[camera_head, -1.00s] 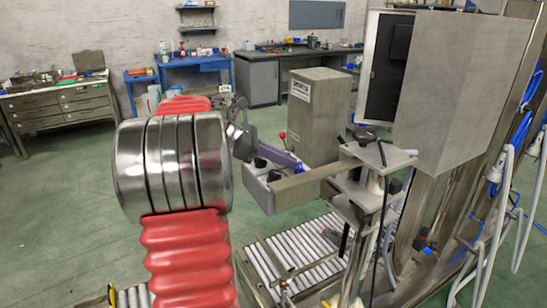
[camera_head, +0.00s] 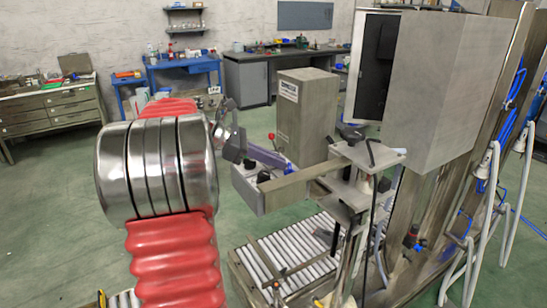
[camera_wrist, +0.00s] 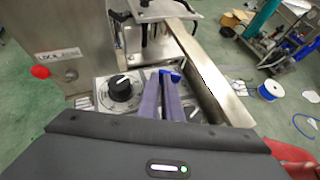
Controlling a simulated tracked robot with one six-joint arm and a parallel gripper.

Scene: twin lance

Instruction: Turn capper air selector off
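A grey control box (camera_head: 262,201) with black knobs on its top sits on the machine; it is labelled in neither view that I can read. In the wrist view a large black round knob (camera_wrist: 120,88) with a white pointer mark stands on a metal dial plate, left of my fingers. My gripper (camera_wrist: 169,78) has purple fingers lying close together with blue at their far end, over the panel right of that knob. In the head view my gripper (camera_head: 284,163) reaches over the box top near the knobs. The fingers hide part of the panel, and contact cannot be told.
A metal post box (camera_head: 308,115) stands behind the control box, with a red button (camera_wrist: 40,72) on it in the wrist view. A metal bar (camera_wrist: 208,75) runs close along the right of my fingers. A roller conveyor (camera_head: 285,255) lies below. A large grey cabinet (camera_head: 440,90) stands right.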

